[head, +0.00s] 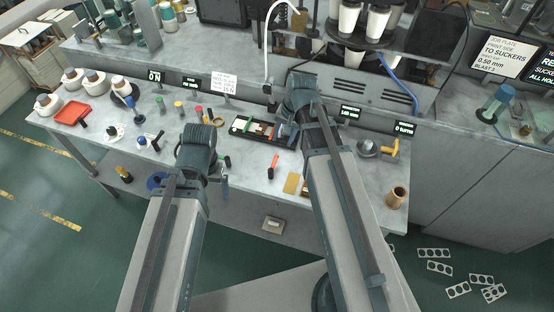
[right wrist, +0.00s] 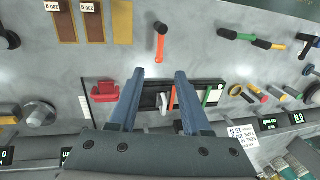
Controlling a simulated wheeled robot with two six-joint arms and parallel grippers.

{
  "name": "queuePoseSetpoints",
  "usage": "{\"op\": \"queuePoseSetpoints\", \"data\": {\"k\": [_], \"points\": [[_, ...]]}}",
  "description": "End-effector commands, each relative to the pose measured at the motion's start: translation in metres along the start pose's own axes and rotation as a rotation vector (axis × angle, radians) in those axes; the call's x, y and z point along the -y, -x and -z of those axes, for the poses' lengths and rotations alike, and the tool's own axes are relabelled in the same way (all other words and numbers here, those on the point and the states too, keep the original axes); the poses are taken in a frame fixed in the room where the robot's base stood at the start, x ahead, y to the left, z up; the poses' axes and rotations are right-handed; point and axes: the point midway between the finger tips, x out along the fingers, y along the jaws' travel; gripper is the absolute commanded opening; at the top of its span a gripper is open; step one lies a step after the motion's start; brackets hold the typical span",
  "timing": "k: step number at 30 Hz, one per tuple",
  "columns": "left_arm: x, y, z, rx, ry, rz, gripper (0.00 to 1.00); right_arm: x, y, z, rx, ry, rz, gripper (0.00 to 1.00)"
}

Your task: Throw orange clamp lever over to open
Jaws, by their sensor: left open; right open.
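A narrow orange bar (right wrist: 173,98), which may be the clamp lever, stands across a dark fixture (right wrist: 151,88) in the right wrist view. A pale lever-like piece (right wrist: 163,103) is beside it. The fixture also shows in the head view (head: 240,126), partly hidden by my right arm. My right gripper (right wrist: 158,76) is open and empty, its fingers spread over the fixture; I cannot tell its height. My left gripper (head: 199,184) is open at the table's front edge, away from the fixture, its fingers partly hidden by the arm.
An orange-handled tool (head: 273,165) lies in front of the fixture. A red block (right wrist: 104,91) is at one fixture end. Bare tabletop lies around the orange-handled tool.

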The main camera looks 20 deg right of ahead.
Motion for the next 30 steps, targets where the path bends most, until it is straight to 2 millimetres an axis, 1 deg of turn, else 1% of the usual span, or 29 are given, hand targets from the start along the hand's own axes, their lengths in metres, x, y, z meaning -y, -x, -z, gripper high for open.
{"op": "queuePoseSetpoints", "data": {"k": [1,8,24,27,30], "points": [[-0.001,-0.007,0.0,0.0,0.0,0.0,0.96,-0.001,-0.007,0.0,0.0,0.001,0.0,0.48],[-0.003,-0.033,0.002,0.0,-0.002,0.0,0.96,-0.001,-0.034,0.0,0.0,0.001,-0.001,0.48],[-0.01,-0.108,0.006,0.0,0.0,0.0,0.96,-0.001,-0.111,0.0,0.0,0.003,-0.001,0.48],[-0.011,-0.12,0.007,0.0,0.0,0.0,0.96,-0.001,-0.123,0.0,0.0,0.002,-0.001,0.48],[-0.012,-0.127,0.007,0.0,0.0,0.0,0.96,-0.001,-0.13,0.0,0.0,0.002,-0.001,0.48]]}}
